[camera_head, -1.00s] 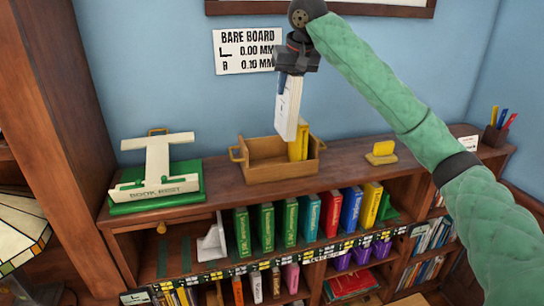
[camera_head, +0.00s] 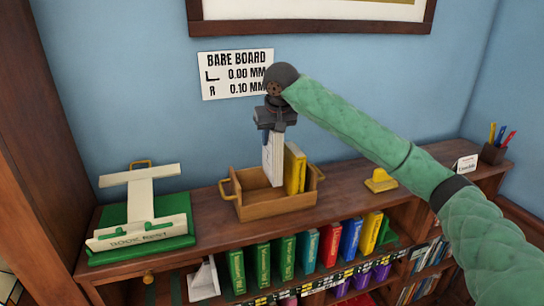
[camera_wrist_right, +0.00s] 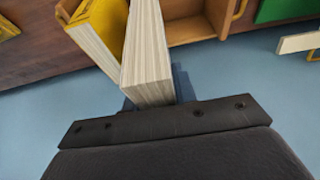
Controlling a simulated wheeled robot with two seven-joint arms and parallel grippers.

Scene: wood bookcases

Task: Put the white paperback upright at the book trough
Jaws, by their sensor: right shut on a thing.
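The white paperback (camera_head: 273,160) hangs upright from my right gripper (camera_head: 272,127), which is shut on its upper end. Its lower end is inside the outline of the wooden book trough (camera_head: 277,208); whether it touches the floor of the trough is hidden. A yellow book (camera_head: 294,168) stands in the trough just right of the paperback, leaning slightly. In the right wrist view the paperback's page edges (camera_wrist_right: 147,55) show beside the yellow book (camera_wrist_right: 100,28), close to it, with the trough (camera_wrist_right: 195,28) beyond. My left gripper is not in view.
A green and white book rest (camera_head: 140,215) stands left of the trough on the shelf top. A yellow object (camera_head: 380,181) and a pen holder (camera_head: 493,152) stand to the right. Coloured books (camera_head: 307,250) fill the shelf below. The trough's left part looks empty.

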